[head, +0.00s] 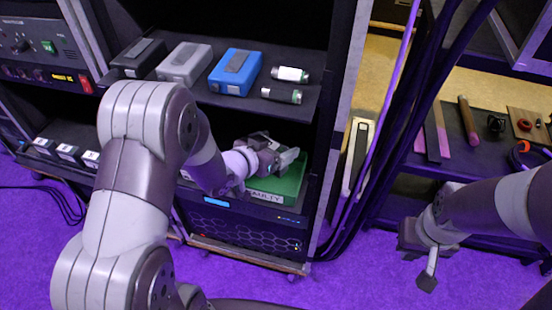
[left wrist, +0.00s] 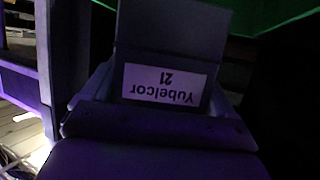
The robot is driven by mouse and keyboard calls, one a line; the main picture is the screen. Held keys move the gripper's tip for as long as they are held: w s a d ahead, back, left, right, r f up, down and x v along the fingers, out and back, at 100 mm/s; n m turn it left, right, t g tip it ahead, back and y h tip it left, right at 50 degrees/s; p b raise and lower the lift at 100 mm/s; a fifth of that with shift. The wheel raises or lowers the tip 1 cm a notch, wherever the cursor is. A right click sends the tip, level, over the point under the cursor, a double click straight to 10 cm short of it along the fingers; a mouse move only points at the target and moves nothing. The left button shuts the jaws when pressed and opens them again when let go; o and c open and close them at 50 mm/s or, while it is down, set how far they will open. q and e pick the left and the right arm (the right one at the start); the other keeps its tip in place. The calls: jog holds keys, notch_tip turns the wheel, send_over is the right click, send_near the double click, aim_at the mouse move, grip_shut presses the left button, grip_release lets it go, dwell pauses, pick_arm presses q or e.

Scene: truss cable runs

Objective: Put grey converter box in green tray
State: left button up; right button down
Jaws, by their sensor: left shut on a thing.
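My left gripper (head: 284,160) reaches into the lower rack bay, over the green tray (head: 290,186) marked "FAULTY". It is shut on a grey box (left wrist: 165,82). The box's white label reads "Yubelcor 21" upside down in the left wrist view. In the head view my gripper largely hides the held box. I cannot tell if it touches the tray. Another grey box (head: 185,63) with a dark strip on top sits on the upper shelf. My right gripper (head: 428,270) hangs low at the right, apart from these things; its jaw opening is unclear.
The upper shelf also holds a black box (head: 138,57), a blue box (head: 236,72) and two small cylinders (head: 290,74). Dark labelled boxes (head: 68,152) stand at the lower left. Rack posts and hanging cables (head: 385,110) bound the bay at right.

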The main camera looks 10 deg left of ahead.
pick_arm(q)
jog(key=shift+w+f, duration=0.2)
jog(key=shift+f, duration=0.1)
notch_tip(320, 180, down, 3)
jog(key=shift+s+b, duration=0.1)
jog(key=shift+b, duration=0.35)
jog(key=shift+f, duration=0.3)
